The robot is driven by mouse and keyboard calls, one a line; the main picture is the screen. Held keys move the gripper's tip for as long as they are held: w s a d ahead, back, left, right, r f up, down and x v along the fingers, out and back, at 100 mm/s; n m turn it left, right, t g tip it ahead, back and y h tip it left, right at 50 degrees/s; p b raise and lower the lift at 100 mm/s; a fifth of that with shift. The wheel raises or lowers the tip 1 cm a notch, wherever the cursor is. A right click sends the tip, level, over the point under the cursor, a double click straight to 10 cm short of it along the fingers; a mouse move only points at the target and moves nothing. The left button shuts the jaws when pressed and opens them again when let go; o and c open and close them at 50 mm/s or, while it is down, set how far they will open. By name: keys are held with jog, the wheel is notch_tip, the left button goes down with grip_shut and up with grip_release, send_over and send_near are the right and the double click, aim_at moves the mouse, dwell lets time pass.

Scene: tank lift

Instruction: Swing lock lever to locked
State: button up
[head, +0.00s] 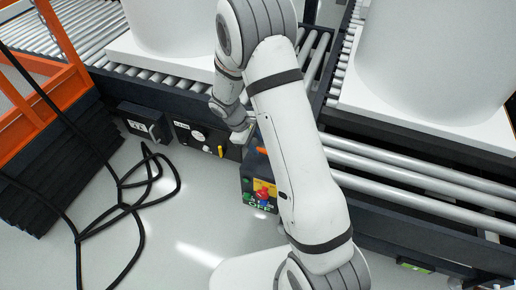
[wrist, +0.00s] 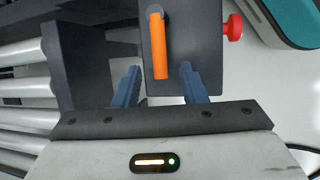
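The lock lever looks to be the orange handle (wrist: 158,45) on a dark box (wrist: 190,25) in the wrist view. It points nearly straight up and down in that picture. My gripper (wrist: 160,76) has its two blue fingers apart, one to each side of the handle's near end, with visible gaps and no clear contact. In the head view a bit of the orange handle (head: 262,150) shows at the edge of my arm, above the control box (head: 247,178). My arm hides most of that area, and my fingers cannot be made out there. Lock markings are not readable.
A red knob (wrist: 232,27) sticks out from the box's right side. Roller conveyors (head: 400,180) carry white tanks (head: 435,50). A panel with a yellow handle (head: 220,151) stands left of the control box. Black cables (head: 125,205) lie on the floor at left.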

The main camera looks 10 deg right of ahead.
jog(key=shift+x, duration=1.05)
jog(key=shift+c, duration=0.2)
grip_shut()
jog(key=shift+s, duration=0.1)
